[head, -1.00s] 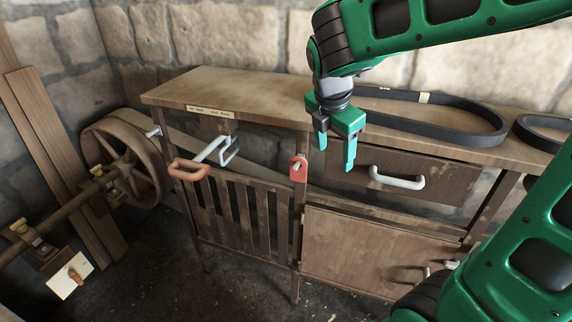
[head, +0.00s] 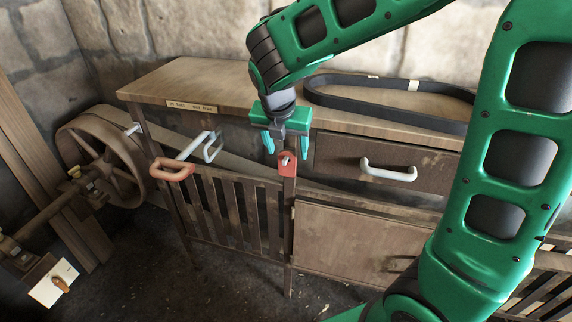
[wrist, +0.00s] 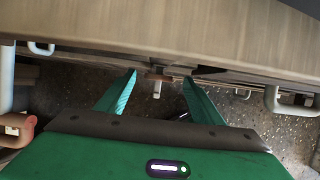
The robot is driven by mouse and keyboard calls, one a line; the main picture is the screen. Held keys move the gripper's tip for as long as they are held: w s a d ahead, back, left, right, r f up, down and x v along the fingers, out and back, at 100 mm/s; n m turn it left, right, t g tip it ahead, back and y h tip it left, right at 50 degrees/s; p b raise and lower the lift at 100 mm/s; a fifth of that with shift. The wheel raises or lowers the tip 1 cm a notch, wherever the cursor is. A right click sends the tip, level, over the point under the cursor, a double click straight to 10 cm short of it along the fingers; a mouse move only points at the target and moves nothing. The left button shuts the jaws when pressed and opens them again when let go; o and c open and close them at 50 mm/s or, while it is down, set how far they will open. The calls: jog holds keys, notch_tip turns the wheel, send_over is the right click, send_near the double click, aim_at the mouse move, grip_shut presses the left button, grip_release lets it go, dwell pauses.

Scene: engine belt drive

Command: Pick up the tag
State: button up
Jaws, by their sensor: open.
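A small red tag (head: 287,168) hangs on a pale peg at the front post of the workbench. My gripper (head: 287,154) is open, pointing down, just above the tag in the head view, with a turquoise finger to each side. In the wrist view my gripper (wrist: 159,77) has nothing between its fingers; a pale peg (wrist: 157,89) shows beyond and between the tips. The tag is seen nearly edge-on there and is hard to make out. Whether the fingers touch it cannot be told.
The wooden workbench (head: 160,82) carries a black belt (head: 390,112). A drawer with a white handle (head: 388,173) is right of the tag. A white bar with a red grip (head: 172,170) sticks out at the left. A large belt wheel (head: 75,155) stands further left.

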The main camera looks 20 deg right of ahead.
aim_at(286, 153)
jog(key=x, duration=0.4)
jog(key=shift+a+f, duration=0.15)
jog(key=shift+f, duration=0.1)
jog(key=c, duration=1.1)
jog(key=shift+w+r, duration=0.1)
jog(key=shift+r, duration=0.05)
